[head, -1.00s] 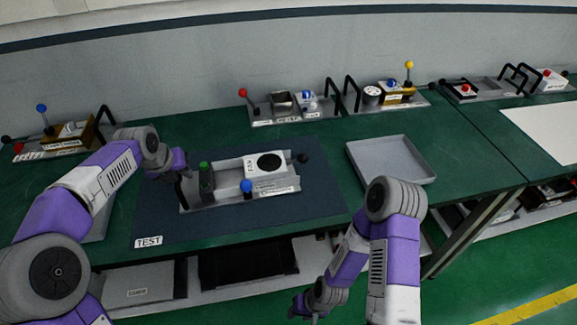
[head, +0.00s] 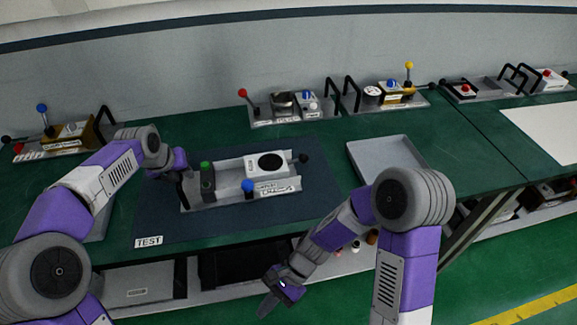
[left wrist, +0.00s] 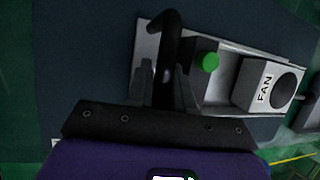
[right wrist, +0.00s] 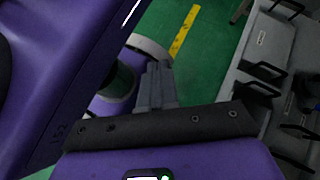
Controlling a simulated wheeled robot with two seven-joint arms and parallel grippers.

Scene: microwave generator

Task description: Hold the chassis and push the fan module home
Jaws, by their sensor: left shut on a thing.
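The grey chassis (head: 222,198) lies on the dark mat with a green knob (head: 205,166) and a blue knob (head: 248,186). The white fan module (head: 283,168), with a round black fan, sits in its right part; its label FAN shows in the left wrist view (left wrist: 265,88). A bare gap lies between the module and the green-knobbed block. My left gripper (head: 182,176) is shut on the black handle (left wrist: 170,35) at the chassis's left end. My right gripper (head: 270,300) is low in front of the bench, away from the chassis; its fingers (right wrist: 155,80) are together and empty.
A black knob (head: 303,158) sticks out at the chassis's right end. An empty grey tray (head: 425,160) stands to the right on the green bench. Other units with levers and handles line the back. Shelves with bins (head: 140,290) lie under the bench edge.

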